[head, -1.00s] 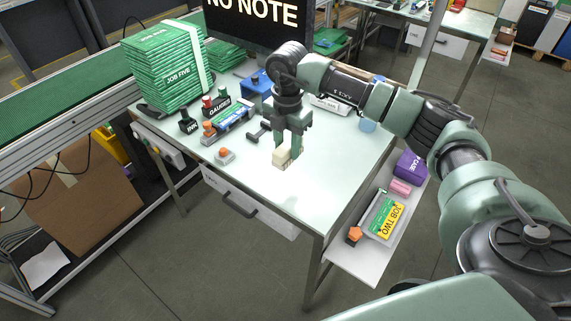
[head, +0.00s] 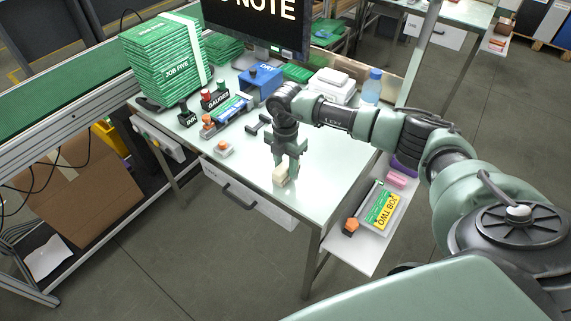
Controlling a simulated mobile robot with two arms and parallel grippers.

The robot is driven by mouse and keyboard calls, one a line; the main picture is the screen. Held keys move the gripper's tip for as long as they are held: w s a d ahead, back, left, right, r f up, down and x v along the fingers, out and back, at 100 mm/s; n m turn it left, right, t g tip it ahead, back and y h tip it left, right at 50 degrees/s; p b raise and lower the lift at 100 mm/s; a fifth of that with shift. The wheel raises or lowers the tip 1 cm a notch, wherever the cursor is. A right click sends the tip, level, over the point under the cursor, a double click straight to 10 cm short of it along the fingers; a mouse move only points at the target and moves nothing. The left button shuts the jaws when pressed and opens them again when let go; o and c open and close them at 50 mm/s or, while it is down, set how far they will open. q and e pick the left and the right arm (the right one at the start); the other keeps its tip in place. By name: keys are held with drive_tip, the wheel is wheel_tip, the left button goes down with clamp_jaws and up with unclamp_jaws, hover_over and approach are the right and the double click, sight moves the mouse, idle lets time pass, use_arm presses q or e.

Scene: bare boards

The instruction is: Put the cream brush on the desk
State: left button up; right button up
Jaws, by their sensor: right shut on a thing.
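The cream brush (head: 280,176) is a small pale block at the front part of the pale green desk (head: 312,195). My right gripper (head: 285,167) points down and is shut on the brush. The brush is at or just above the desk top; I cannot tell if it touches. The fingers hide its upper part. My left gripper is not in view.
Left of the gripper are a dark dumbbell-shaped item (head: 258,125), an orange-topped piece (head: 225,149) and a gauges block (head: 214,99). A green stack (head: 163,60) and a blue box (head: 262,80) stand behind. The desk right of the brush is clear.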

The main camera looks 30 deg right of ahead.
sight(285, 164)
drive_tip(key=shift+f, duration=0.2)
drive_tip(key=o, duration=1.2)
drive_tip(key=shift+r, duration=0.15)
drive_tip(key=shift+r, duration=0.6)
wheel_tip(285, 164, up, 11)
drive_tip(key=b, duration=0.3)
